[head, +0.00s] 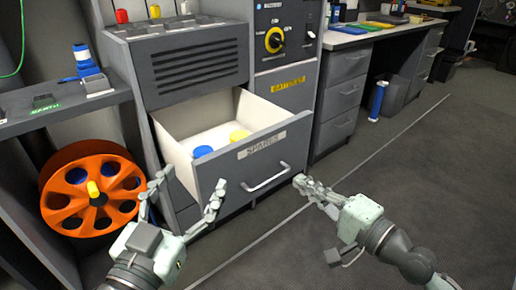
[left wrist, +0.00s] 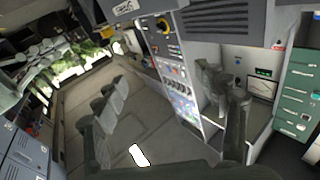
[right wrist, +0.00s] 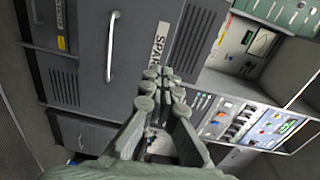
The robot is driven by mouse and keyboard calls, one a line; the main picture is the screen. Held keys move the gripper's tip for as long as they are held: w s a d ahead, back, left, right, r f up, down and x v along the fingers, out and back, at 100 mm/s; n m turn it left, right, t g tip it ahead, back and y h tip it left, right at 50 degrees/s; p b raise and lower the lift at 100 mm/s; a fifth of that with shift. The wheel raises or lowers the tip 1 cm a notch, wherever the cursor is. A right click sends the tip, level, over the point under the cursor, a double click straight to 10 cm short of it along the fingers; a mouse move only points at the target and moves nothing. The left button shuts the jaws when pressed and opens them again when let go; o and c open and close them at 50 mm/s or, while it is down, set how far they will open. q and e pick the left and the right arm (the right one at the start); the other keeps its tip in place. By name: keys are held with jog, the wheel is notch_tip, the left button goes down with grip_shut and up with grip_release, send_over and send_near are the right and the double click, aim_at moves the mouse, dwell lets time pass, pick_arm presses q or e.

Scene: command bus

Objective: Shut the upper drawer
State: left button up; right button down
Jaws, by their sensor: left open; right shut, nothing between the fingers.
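The upper drawer, labelled SPARES (head: 240,165), stands pulled out of the grey cabinet (head: 190,60) in the head view. A blue item (head: 203,151) and a yellow item (head: 238,136) lie inside it. Its front carries a metal handle (head: 268,180). My left gripper (head: 185,188) is open in front of the drawer's left side, its fingers apart and empty. My right gripper (head: 300,181) is shut and empty, just right of the drawer front. In the right wrist view the drawer front (right wrist: 135,60) and handle (right wrist: 111,45) lie beyond my shut fingers (right wrist: 160,80).
An orange reel (head: 92,190) stands at the left under a shelf (head: 50,108) with a blue device. A desk with drawers (head: 345,95) stands at the right. A blue cylinder (head: 377,100) is on the floor beside it. The floor at the right is clear.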

jog(key=r, duration=0.1)
send_near(252, 143)
jog(key=shift+y, duration=0.3)
jog(key=x, duration=0.5)
jog(key=shift+w+a+f, duration=0.1)
jog(key=shift+w+a, duration=0.05)
jog(key=shift+w, duration=0.15)
pick_arm(q)
notch_tip(252, 143, down, 6)
jog(key=a+n+g+y, duration=0.1)
jog(key=a+g+y, duration=0.1)
jog(key=shift+s+n, duration=0.4)
jog(key=shift+s, duration=0.05)
pick_arm(e)
jog(key=shift+w+a, duration=0.35)
jog(key=shift+w, duration=0.15)
pick_arm(q)
jog(key=shift+a, duration=0.1)
